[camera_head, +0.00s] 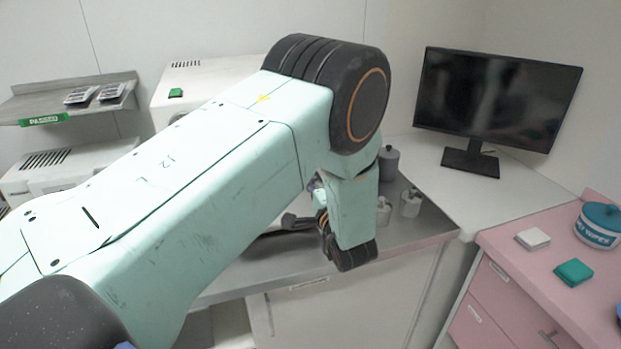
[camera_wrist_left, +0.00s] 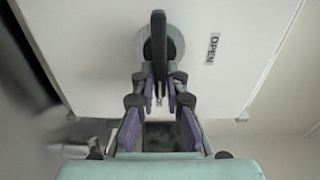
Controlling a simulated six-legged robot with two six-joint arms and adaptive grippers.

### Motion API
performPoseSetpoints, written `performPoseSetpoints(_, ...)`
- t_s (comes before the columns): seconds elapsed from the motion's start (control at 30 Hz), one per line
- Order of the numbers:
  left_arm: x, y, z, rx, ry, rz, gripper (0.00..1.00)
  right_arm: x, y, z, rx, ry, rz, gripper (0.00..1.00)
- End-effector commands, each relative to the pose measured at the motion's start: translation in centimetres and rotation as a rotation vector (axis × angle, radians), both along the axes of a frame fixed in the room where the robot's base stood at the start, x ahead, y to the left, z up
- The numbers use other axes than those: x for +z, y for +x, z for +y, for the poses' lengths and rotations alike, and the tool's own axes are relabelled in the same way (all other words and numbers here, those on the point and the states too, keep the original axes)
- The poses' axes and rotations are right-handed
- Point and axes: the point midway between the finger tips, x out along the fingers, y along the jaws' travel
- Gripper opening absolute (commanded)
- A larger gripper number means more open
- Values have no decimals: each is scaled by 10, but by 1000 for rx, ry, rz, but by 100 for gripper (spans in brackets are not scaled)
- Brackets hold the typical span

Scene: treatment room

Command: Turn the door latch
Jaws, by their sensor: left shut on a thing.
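In the left wrist view, a black bar-shaped door latch (camera_wrist_left: 158,35) stands upright in the picture on a grey round base (camera_wrist_left: 176,44). It is mounted on a pale door panel (camera_wrist_left: 95,65). A label reading "OPEN" (camera_wrist_left: 212,48) is on the panel to the right of the latch. My left gripper (camera_wrist_left: 160,92), with purple finger pads, is shut on the lower end of the latch, one finger on each side. In the head view, my left arm hides the latch and most of the gripper. My right gripper is in neither view.
In the head view, a steel counter (camera_head: 415,232) with small grey containers (camera_head: 410,202) lies beyond my arm. A monitor (camera_head: 495,95) stands at the right. A pink cabinet (camera_head: 520,290) carries a wipes tub (camera_head: 598,228). A shelf (camera_head: 30,108) is at the left.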

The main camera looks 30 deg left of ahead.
Motion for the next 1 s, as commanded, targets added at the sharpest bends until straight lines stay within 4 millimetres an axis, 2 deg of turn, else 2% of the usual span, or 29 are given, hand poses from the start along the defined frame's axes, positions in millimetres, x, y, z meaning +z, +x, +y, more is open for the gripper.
performPoseSetpoints(0.63,-1,2,-3,-11,31,35,0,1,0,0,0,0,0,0)
performPoseSetpoints(0.67,-1,2,-3,-11,31,35,14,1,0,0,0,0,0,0)
performPoseSetpoints(0.7,-1,2,-3,-11,31,35,17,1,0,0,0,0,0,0)
performPoseSetpoints(0.9,-1,1,-2,-6,30,35,34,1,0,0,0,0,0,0)
performPoseSetpoints(1.0,-1,1,-1,-4,29,36,35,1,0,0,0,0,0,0)
